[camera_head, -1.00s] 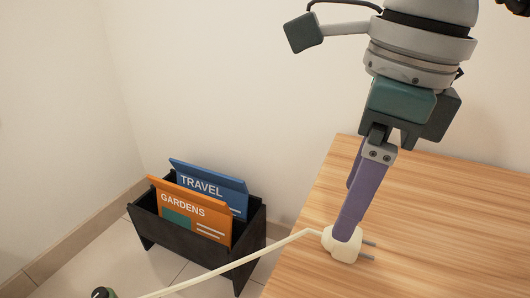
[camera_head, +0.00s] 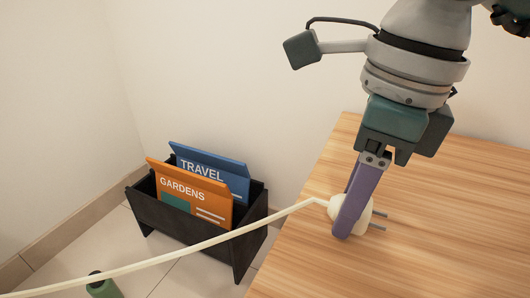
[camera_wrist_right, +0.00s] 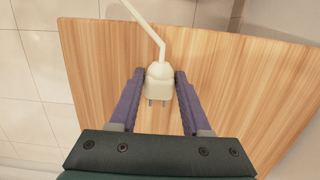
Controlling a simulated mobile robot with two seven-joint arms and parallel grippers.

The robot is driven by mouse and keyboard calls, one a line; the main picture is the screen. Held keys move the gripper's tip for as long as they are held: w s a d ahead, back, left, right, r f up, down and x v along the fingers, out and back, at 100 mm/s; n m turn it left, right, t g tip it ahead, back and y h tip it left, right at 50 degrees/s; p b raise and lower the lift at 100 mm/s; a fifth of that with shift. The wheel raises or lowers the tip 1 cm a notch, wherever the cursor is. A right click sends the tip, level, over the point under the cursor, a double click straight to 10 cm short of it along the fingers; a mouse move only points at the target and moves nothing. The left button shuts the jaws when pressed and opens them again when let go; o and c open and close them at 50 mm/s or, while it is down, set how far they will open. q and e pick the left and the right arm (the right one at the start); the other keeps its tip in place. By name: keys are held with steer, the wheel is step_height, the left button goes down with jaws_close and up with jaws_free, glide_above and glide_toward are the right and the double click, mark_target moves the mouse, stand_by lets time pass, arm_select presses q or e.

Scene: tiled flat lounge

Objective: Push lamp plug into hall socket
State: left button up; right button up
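The lamp plug (camera_head: 365,218) is cream-coloured, with metal prongs pointing right in the head view, over the wooden table top. Its pale cable leaves to the left. My right gripper (camera_head: 345,233) has its purple fingers on either side of the plug body, shut on it. In the wrist view, the plug (camera_wrist_right: 159,84) sits between the fingertips of the right gripper (camera_wrist_right: 160,78), prongs toward the palm. I cannot tell whether the plug touches the table. No socket is in view.
The wooden table (camera_head: 440,190) is otherwise bare. A black rack (camera_head: 180,231) holding an orange GARDENS magazine (camera_head: 190,196) and a blue TRAVEL magazine (camera_head: 222,178) stands on the tiled floor, left of the table. A green object (camera_head: 103,288) is on the floor under the cable.

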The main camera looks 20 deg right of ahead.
jaws_close()
stand_by(0.3)
step_height(320, 180, up, 20)
steer(key=p, duration=1)
